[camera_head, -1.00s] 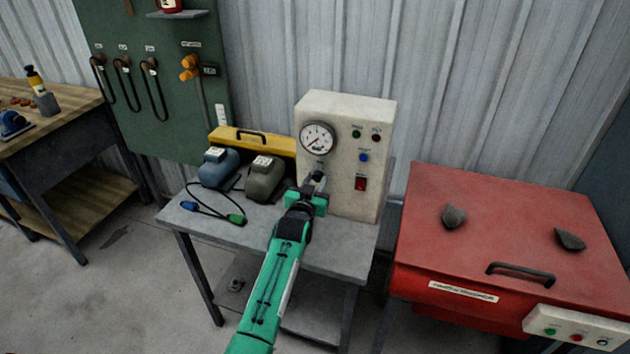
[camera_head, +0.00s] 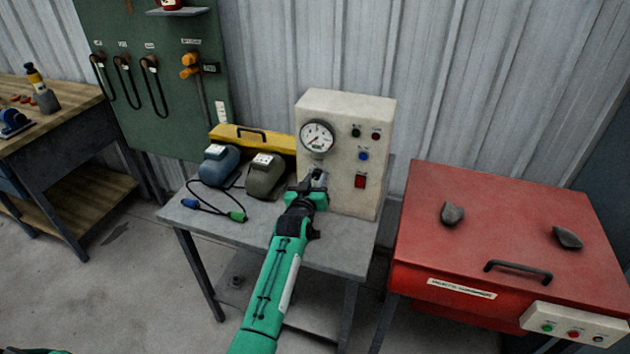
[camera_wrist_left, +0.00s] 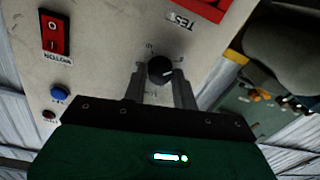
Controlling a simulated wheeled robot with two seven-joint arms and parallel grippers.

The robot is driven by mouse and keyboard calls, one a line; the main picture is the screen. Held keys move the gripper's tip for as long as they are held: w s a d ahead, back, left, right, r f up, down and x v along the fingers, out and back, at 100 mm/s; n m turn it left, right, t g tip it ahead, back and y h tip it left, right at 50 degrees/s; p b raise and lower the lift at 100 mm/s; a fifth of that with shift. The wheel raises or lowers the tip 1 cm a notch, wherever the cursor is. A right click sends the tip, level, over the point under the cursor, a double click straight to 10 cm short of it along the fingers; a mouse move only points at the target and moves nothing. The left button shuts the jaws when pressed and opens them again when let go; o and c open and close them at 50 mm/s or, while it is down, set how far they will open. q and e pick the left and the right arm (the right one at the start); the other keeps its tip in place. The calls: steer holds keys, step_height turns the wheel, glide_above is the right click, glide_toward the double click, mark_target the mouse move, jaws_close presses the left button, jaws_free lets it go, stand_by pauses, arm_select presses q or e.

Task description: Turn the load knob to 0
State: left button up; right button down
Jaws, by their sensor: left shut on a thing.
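The load knob (camera_wrist_left: 160,70) is a small black round knob with a pale pointer mark, on the front of the cream control box (camera_head: 347,112). In the left wrist view it sits between the fingertips. My left gripper (camera_head: 317,182) is at the box front below the gauge, its grey fingers (camera_wrist_left: 161,84) shut on the knob. In the head view the gripper covers most of the knob. The scale print around it is too small and partly hidden to read. My right gripper is not in view.
A round gauge (camera_head: 317,137) is above the knob, with a red switch (camera_head: 360,181) and buttons to its right. Two motor-like units (camera_head: 265,176) and a cable with a green plug (camera_head: 237,216) are left on the grey table (camera_head: 345,258). A red machine (camera_head: 490,210) stands right.

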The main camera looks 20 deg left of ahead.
arm_select(q)
steer(key=o, duration=1)
steer(key=shift+f, duration=0.15)
steer(key=shift+c, duration=0.2)
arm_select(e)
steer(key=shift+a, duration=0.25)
arm_select(q)
steer(key=shift+s, duration=0.1)
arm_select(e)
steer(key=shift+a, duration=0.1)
arm_select(q)
steer(key=s+b, duration=0.2)
steer(key=s, duration=1.1)
steer(key=shift+s+d, duration=0.1)
steer(key=shift+s, duration=0.2)
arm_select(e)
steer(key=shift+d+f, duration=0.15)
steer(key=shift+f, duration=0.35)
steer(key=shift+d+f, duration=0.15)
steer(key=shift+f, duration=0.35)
